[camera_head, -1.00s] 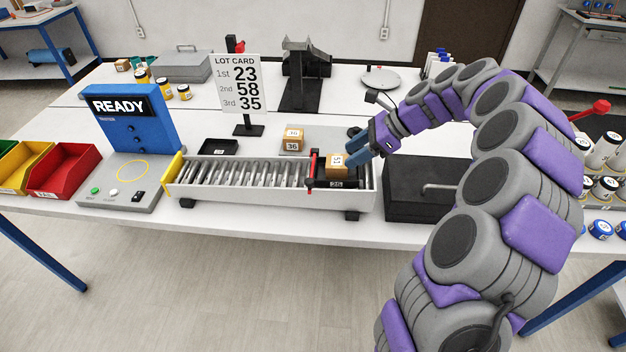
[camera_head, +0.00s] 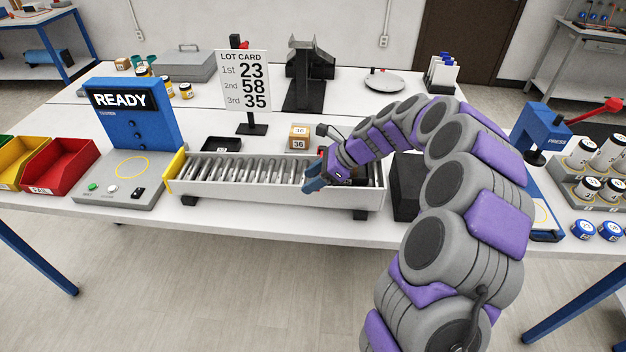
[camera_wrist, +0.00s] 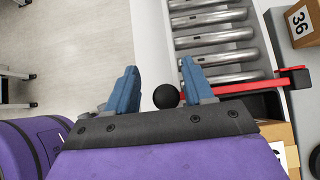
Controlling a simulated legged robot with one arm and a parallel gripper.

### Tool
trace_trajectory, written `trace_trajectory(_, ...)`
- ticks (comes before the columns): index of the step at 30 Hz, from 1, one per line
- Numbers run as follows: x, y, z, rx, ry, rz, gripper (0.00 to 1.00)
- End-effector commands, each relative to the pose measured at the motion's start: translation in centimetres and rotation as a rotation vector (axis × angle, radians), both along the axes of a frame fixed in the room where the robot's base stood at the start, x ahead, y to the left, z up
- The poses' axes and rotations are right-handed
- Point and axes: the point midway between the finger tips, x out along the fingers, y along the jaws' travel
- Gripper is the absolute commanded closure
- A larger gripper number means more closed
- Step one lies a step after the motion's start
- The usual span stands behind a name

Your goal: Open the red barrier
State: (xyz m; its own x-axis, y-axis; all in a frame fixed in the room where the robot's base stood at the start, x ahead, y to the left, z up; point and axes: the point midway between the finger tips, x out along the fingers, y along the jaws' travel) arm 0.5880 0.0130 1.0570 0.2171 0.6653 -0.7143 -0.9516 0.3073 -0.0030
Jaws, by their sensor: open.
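The red barrier (camera_wrist: 262,85) lies across the roller conveyor (camera_wrist: 213,38) in the wrist view. Its round black knob (camera_wrist: 166,97) sticks out past the conveyor's near edge. My gripper (camera_wrist: 159,68) is open, with one blue finger on either side of the knob. I cannot tell whether the fingers touch it. In the head view my gripper (camera_head: 308,180) is at the near side of the conveyor (camera_head: 240,194) and hides most of the barrier. A wooden box (camera_wrist: 279,133) sits behind the barrier, partly hidden by my gripper in the wrist view.
A box marked 36 (camera_head: 299,138) stands behind the conveyor, near the lot card (camera_head: 242,80). A black block (camera_head: 406,185) stands to the right of the conveyor. The rollers left of the barrier are empty. A blue READY tester (camera_head: 130,112) stands at the left.

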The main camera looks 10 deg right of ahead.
Motion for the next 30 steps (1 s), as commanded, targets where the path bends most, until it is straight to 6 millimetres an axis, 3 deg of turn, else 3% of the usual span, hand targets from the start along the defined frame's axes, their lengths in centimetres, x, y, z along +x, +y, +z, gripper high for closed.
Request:
trace_trajectory(8, 0.07, -0.6, -0.06, 0.005, 0.0, -0.003, 0.48)
trace_trajectory(24, 0.11, 0.1, -0.17, 0.001, 0.002, -0.001, 0.99)
trace_trajectory(30, 0.15, 0.11, -0.15, 0.0, 0.001, -0.001, 1.0)
